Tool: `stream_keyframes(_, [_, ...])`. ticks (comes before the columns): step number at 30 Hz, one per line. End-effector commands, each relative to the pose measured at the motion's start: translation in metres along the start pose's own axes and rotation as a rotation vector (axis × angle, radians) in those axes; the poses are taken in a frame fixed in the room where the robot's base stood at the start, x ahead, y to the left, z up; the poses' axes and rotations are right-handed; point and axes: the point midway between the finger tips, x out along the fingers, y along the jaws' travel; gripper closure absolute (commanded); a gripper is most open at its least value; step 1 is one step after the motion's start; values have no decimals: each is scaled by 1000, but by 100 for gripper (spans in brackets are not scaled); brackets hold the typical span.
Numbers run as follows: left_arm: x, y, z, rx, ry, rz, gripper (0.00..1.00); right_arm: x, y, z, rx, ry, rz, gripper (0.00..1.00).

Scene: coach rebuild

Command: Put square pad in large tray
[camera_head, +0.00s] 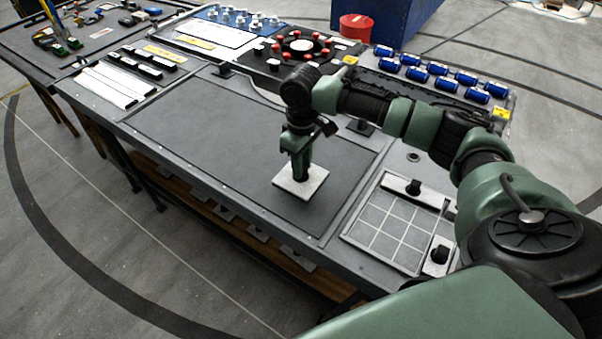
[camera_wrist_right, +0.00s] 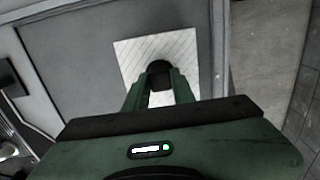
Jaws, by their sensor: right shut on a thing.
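The square pad (camera_head: 301,183) is a light, flat plate at the end of my right gripper (camera_head: 300,172) in the head view. In the right wrist view the pad (camera_wrist_right: 135,52) shows fine diagonal lines, and my right gripper (camera_wrist_right: 160,88) is shut on a dark knob at its middle. The pad is over the dark recessed area of the workbench; I cannot tell whether it touches the surface. The large tray is probably the wide, dark recess (camera_head: 200,130) in the middle of the bench, bare where it shows. My left gripper is not in view.
A smaller gridded tray (camera_head: 385,228) with black knobs lies at the right front. Blue cylinders (camera_head: 438,68), a round fixture with red knobs (camera_head: 301,46) and white strips (camera_head: 105,87) line the back and left. The bench's front edge is close to the pad.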

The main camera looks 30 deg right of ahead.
Motion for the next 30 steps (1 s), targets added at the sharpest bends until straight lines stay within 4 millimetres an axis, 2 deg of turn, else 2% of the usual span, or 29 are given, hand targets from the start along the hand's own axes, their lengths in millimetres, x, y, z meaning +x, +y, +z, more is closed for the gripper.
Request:
stream_keyframes(1, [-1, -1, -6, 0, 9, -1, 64, 3, 0, 0, 0, -1, 0, 100])
stream_keyframes(4, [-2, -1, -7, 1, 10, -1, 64, 13, 0, 0, 1, -2, -1, 100])
stream_keyframes(11, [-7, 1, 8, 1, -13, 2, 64, 44, 0, 0, 1, -2, 0, 100])
stream_keyframes(22, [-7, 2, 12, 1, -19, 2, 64, 48, 0, 0, 0, 0, 0, 100])
stream_keyframes(23, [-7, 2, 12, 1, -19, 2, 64, 49, 0, 0, 0, 0, 0, 73])
stream_keyframes(25, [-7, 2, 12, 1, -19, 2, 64, 49, 0, 0, 0, 0, 0, 54])
stream_keyframes(30, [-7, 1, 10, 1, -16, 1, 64, 49, 0, 0, 0, 0, 0, 54])
